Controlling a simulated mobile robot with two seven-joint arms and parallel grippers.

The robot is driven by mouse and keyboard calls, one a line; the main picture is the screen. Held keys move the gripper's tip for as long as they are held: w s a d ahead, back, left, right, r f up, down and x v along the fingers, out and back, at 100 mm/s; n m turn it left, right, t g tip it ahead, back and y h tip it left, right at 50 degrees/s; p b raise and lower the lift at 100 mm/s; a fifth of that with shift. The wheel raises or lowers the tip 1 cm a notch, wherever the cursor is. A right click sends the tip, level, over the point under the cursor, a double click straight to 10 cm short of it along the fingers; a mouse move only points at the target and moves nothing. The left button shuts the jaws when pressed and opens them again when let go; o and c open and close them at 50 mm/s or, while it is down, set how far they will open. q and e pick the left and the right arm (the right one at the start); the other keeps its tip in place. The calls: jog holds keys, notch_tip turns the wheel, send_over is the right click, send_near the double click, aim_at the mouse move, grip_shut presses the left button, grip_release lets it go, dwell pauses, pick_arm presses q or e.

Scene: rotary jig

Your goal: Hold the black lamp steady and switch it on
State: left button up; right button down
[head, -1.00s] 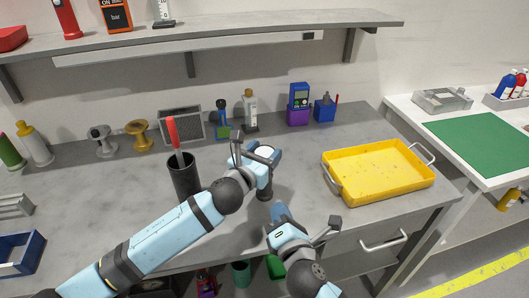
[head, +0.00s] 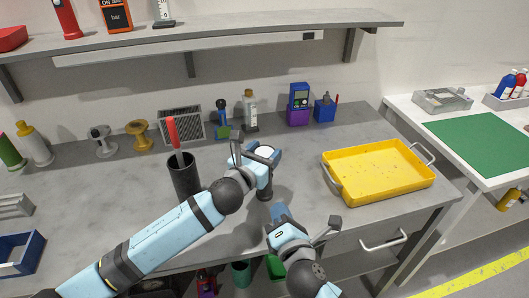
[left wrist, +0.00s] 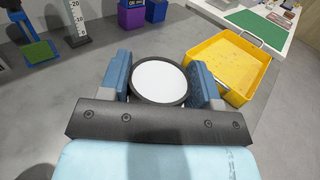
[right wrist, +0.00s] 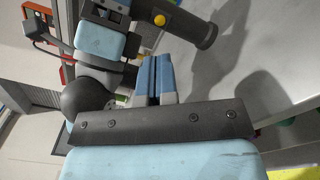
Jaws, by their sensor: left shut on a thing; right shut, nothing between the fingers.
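The black lamp (right wrist: 190,25) is a dark cylinder with a yellow button (right wrist: 160,20) on its side, seen in the right wrist view. In the left wrist view its round white face (left wrist: 160,82) with a black rim sits between the blue fingers of my left gripper (left wrist: 163,85). That gripper (head: 263,153) is shut on the lamp, and the lamp's lower end (head: 265,192) shows below it in the head view. My right gripper (head: 279,211) is shut and empty, in front of the lamp. Its fingertips (right wrist: 155,62) are apart from the button in the right wrist view.
A yellow tray (head: 378,200) lies to the right on the bench. A black cup (head: 185,185) with a red-handled tool stands to the left. Several small items, including a blue and purple device (head: 299,110), line the back. Bare bench lies between lamp and tray.

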jog(key=y, duration=0.1)
jog(key=n+y, duration=0.1)
jog(key=shift+w+a+n+y, duration=0.2)
jog(key=shift+n+y, duration=0.1)
jog(key=shift+y, duration=0.1)
jog(key=n+y, duration=0.1)
jog(key=y, duration=0.1)
jog(key=n+g+y, duration=0.1)
jog(key=y, duration=0.1)
jog(key=shift+s+a+n+g+y, duration=0.1)
jog(key=shift+n+g+y, duration=0.2)
jog(key=n+g+y, duration=0.1)
jog(key=s+n+g+y, duration=0.1)
jog(key=g+y, duration=0.1)
jog(key=d+n+g+y, duration=0.1)
jog(key=n+g+y, duration=0.1)
jog(key=shift+s+f, duration=0.25)
jog(key=shift+f, duration=0.05)
jog(key=shift+w+a, duration=0.4)
jog(key=shift+w, duration=0.95)
jog(key=shift+w+a, duration=0.35)
jog(key=shift+w, duration=1.05)
jog(key=shift+w+a, duration=0.4)
jog(key=shift+w, duration=0.95)
jog(key=shift+w, duration=0.1)
jog(key=shift+w+a, duration=0.15)
jog(key=shift+w, duration=0.2)
